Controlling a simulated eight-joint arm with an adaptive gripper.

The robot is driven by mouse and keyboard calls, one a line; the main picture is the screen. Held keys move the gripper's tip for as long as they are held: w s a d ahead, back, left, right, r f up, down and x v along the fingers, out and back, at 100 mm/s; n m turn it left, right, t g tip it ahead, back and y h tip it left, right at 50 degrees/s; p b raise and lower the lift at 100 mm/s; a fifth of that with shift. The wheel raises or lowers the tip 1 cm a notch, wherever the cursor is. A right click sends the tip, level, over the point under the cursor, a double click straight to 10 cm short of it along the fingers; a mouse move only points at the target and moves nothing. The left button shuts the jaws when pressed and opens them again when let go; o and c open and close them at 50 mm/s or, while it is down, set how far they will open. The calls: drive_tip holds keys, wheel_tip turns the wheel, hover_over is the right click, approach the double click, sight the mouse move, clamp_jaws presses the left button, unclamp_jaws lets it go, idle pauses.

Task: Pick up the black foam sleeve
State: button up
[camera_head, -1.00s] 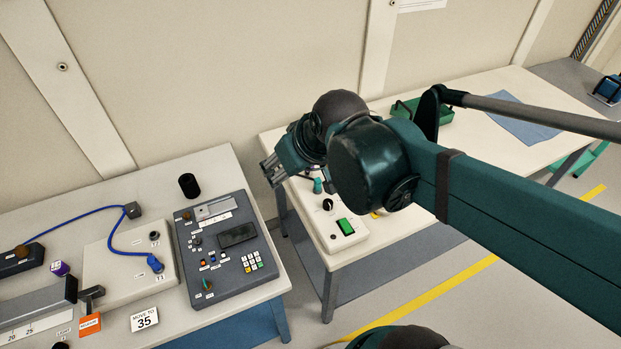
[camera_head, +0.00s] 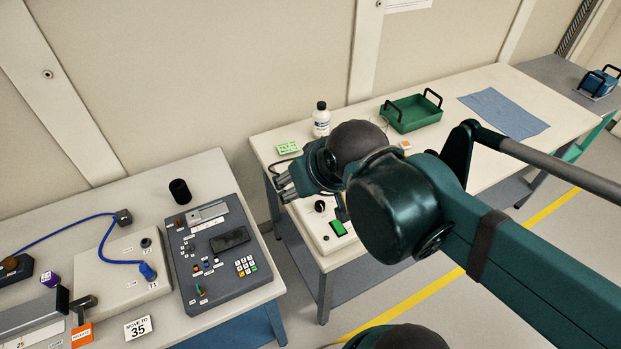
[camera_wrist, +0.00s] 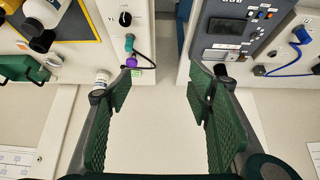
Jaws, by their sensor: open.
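The black foam sleeve (camera_head: 180,191) is a short dark cylinder standing upright on the left table, just behind the grey control box. My gripper (camera_head: 281,188) is open and empty, to the right of the sleeve and apart from it, near the left edge of the other table. In the wrist view the two green-padded fingers (camera_wrist: 160,82) are spread wide with bare pale surface between them. A small dark shape beside the right fingertip there may be the sleeve, partly hidden by the finger.
The grey control box (camera_head: 222,254) stands in front of the sleeve. A blue cable (camera_head: 103,240) crosses a beige box to its left. A gap separates the two tables. A white bottle (camera_head: 321,119) and green tray (camera_head: 413,113) stand on the right table.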

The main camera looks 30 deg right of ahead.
drive_tip(key=shift+d, duration=0.1)
drive_tip(key=w+d+f+m+g+h+b, duration=0.1)
drive_tip(key=w+d+f+m+h, duration=0.25)
drive_tip(key=w+d, duration=0.4)
drive_tip(key=w+d+f+m+g+h+b, duration=0.1)
drive_tip(key=w+d+f+m+h, duration=0.3)
drive_tip(key=d, duration=0.6)
drive_tip(key=w+d+f+m+g+h, duration=0.1)
drive_tip(key=w+d+f+m+h, duration=0.1)
drive_tip(key=d+f, duration=0.4)
drive_tip(key=w+d+f+m+g+h+b, duration=0.1)
drive_tip(key=w+d+f+m+g+h, duration=0.1)
drive_tip(key=d+f+m+h, duration=0.2)
drive_tip(key=shift+w+d+f+m+g+b, duration=0.25)
drive_tip(key=shift+d+f+m, duration=1.3)
drive_tip(key=shift+d, duration=2.05)
drive_tip(key=shift+b+x, duration=0.3)
drive_tip(key=shift+x, duration=0.95)
drive_tip(key=shift+d, duration=0.1)
